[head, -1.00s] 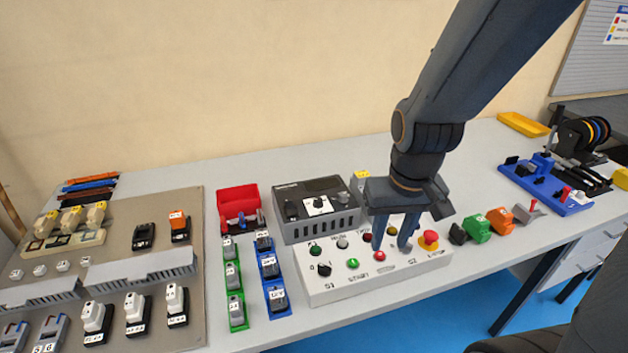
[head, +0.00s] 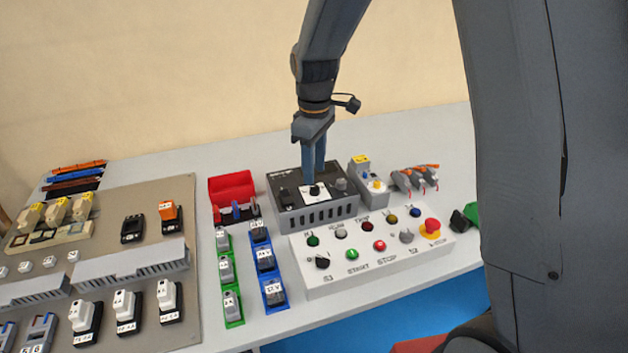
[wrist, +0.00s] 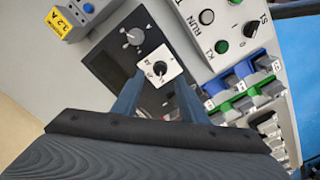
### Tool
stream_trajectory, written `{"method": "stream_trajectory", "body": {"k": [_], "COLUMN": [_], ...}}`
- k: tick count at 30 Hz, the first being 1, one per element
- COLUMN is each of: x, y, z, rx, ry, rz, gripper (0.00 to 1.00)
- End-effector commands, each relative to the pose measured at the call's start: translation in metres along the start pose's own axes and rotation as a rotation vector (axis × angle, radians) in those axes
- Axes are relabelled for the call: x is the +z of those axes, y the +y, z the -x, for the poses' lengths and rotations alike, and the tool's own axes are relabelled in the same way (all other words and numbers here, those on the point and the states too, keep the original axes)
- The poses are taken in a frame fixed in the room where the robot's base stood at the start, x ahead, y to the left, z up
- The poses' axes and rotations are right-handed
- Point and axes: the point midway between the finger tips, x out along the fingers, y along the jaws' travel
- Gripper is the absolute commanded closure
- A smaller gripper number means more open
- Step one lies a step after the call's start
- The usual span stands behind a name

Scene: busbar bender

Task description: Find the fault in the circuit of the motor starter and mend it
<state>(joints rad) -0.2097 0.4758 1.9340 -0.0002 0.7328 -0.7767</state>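My gripper (head: 315,178) points down over the dark test device (head: 285,207) at the back of the bench. In the wrist view its two fingers (wrist: 160,85) stand apart, one on each side of the black selector knob (wrist: 160,68) on a white plate; I cannot tell whether they touch it. The white control box (head: 350,282) in front carries lamps, a green START button (head: 352,254), a red STOP button (head: 379,245), black selector S1 (head: 322,262), grey selector S2 (head: 406,236) and a red E-stop (head: 432,225). The mounting panel (head: 120,275) with several relays and terminals lies at left.
A red bin (head: 232,188) stands left of the test device. Green and blue rows of labelled modules (head: 265,260) lie before it. A grey unit with a yellow label (head: 370,185) and orange-levered connectors (head: 415,178) are at right. Bare bench lies behind.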

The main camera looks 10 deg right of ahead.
Motion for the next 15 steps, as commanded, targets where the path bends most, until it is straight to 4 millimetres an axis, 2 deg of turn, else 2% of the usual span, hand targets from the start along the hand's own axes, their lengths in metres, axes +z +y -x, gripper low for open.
{"method": "stream_trajectory", "body": {"k": [6,15], "x": [0.000,0.000], "y": [-0.002,-0.001], "z": [-0.032,-0.048], "rx": [-0.002,0.001], "ry": [-0.002,0.001], "rz": [0.000,-0.001], "gripper": [0.61,0.61]}}
